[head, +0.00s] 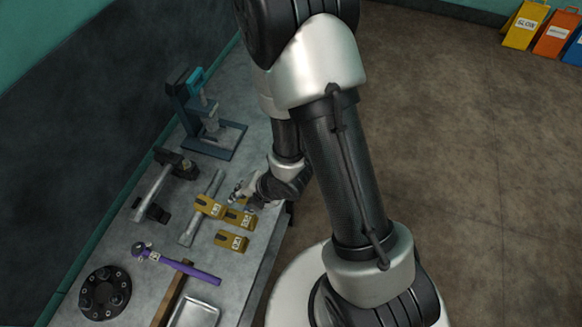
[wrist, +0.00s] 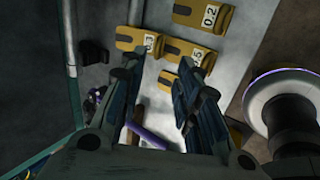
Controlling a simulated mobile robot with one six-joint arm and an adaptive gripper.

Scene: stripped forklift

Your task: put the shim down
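Several yellow slotted shims with number labels lie flat on the grey bench. In the head view I see a left shim (head: 209,206), a middle shim (head: 240,219) and a front shim (head: 231,241). In the wrist view, the shim labelled 0.2 (wrist: 198,14) is at the top, one that seems to read 0.3 (wrist: 126,35) is at the left, and one ending in 5 (wrist: 182,49) is beside it. Another shim (wrist: 167,80) is partly hidden by my right finger. My gripper (wrist: 160,70) is open above them, its fingers apart with nothing visible between them; its end (head: 238,192) is small in the head view.
A long metal bar (head: 203,207) lies beside the shims. The bench's right edge is near the shims.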

